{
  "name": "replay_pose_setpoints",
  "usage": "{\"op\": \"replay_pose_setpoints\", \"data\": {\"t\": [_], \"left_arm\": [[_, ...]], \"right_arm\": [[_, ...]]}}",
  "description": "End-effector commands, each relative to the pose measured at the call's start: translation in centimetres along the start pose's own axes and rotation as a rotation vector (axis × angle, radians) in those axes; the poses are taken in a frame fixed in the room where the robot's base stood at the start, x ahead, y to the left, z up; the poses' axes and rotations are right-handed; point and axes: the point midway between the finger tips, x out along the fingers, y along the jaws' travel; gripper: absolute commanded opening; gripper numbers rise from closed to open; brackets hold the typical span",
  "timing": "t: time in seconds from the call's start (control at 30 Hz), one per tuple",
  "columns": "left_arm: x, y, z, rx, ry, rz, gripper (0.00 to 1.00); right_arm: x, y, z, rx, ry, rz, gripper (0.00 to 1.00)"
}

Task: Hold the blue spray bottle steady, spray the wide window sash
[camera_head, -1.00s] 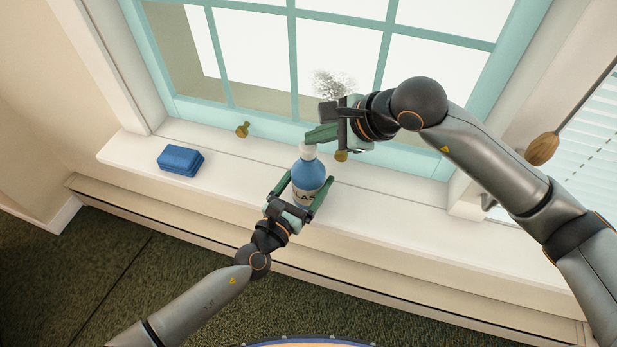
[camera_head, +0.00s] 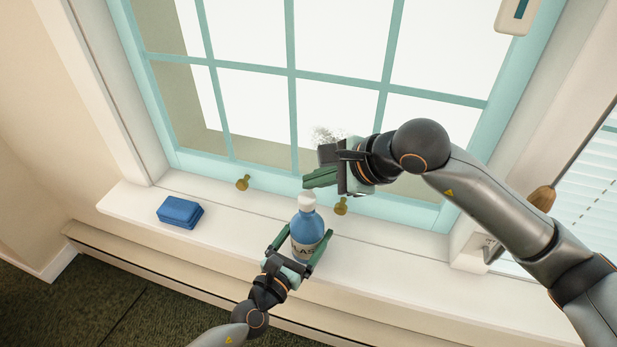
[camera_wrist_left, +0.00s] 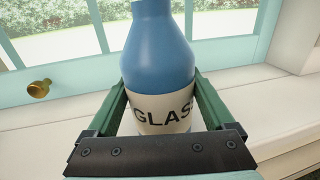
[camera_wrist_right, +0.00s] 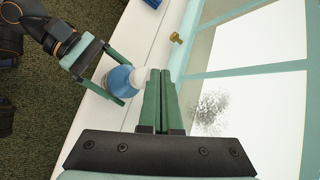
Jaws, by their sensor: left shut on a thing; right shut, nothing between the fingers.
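The blue spray bottle (camera_head: 306,228) has a white top and a label reading "GLAS". It stands upright on the white sill, and my left gripper (camera_head: 296,247) is shut around its body. The bottle (camera_wrist_left: 160,60) fills the left wrist view between the green fingers. My right gripper (camera_head: 320,178) is shut and empty, just above and beside the bottle's top, apart from it. In the right wrist view its closed fingers (camera_wrist_right: 158,100) lie beside the white top. The wide window sash (camera_head: 291,75) has a teal frame with several panes. A grey speckled patch (camera_wrist_right: 210,108) shows on the glass.
A blue sponge-like block (camera_head: 180,212) lies on the sill (camera_head: 130,200) at the left. Two brass knobs (camera_head: 242,183) stick out from the sash's lower rail. A wooden-handled pull (camera_head: 541,198) and blinds are at the right. The sill between block and bottle is clear.

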Motion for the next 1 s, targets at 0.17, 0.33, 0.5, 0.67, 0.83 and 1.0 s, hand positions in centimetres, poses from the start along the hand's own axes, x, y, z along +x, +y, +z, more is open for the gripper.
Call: {"op": "replay_pose_setpoints", "data": {"t": [0.17,0.33,0.5,0.67,0.83,1.0], "left_arm": [[0.0,0.1,0.1,0.001,-0.001,0.002,0.00],[0.0,0.1,0.0,0.000,-0.001,0.002,0.00],[0.0,0.1,0.0,0.000,-0.001,0.002,1.00],[0.0,0.1,0.0,0.000,0.000,0.001,1.00],[-0.6,0.1,-0.1,0.000,0.001,0.001,1.00],[-3.3,0.0,-0.1,-0.001,0.003,0.001,1.00]], "right_arm": [[0.0,0.0,0.0,0.000,-0.001,0.000,0.00],[0.0,0.0,0.0,0.000,0.000,0.000,0.00],[0.0,0.0,0.0,0.000,0.000,0.000,0.00],[0.0,0.0,0.0,0.000,0.000,0.000,0.00],[0.0,0.0,0.0,0.000,0.000,0.000,0.00],[0.0,0.0,0.0,0.000,0.000,0.000,0.00]]}}
